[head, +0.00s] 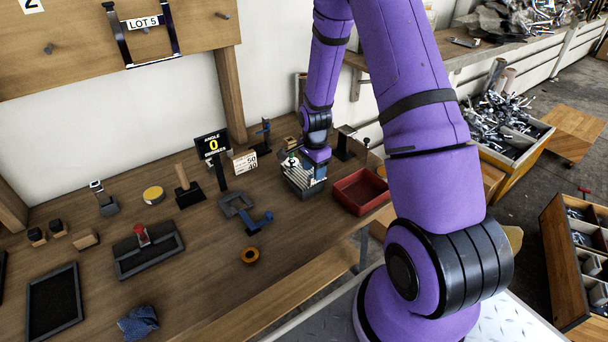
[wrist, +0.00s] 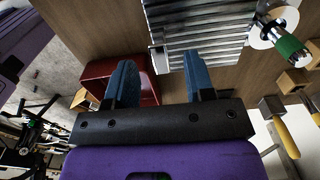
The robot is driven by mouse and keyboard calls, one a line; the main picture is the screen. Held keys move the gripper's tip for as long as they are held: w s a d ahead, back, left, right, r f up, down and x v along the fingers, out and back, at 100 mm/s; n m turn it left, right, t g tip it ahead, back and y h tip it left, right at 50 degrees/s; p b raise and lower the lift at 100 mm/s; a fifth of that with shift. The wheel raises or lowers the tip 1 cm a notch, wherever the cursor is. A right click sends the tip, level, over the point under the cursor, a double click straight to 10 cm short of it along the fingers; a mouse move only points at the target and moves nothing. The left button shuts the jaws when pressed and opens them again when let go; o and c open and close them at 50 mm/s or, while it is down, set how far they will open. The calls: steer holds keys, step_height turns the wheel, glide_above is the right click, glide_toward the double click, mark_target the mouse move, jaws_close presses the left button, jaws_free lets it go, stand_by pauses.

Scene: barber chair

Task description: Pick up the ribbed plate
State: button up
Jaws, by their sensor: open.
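The ribbed plate (wrist: 198,28) is a silver-grey piece with parallel ridges at the top of the wrist view, cut off by the frame edge. In the head view the ribbed plate (head: 301,186) lies on the wooden workbench, partly hidden by my gripper (head: 318,172). In the wrist view my gripper (wrist: 159,62) is open, with two blue fingers spread apart and nothing between them. The right finger's tip overlaps the plate's near edge in the picture. I cannot tell whether it touches the plate.
A red tray (head: 361,191) stands right of the plate, also behind the left finger in the wrist view (wrist: 102,70). A blue-handled tool (head: 257,222) and an orange ring (head: 250,255) lie further left.

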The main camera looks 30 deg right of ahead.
steer(key=shift+f, duration=1.45)
jaws_close()
steer(key=shift+r, duration=0.1)
steer(key=shift+r, duration=4.95)
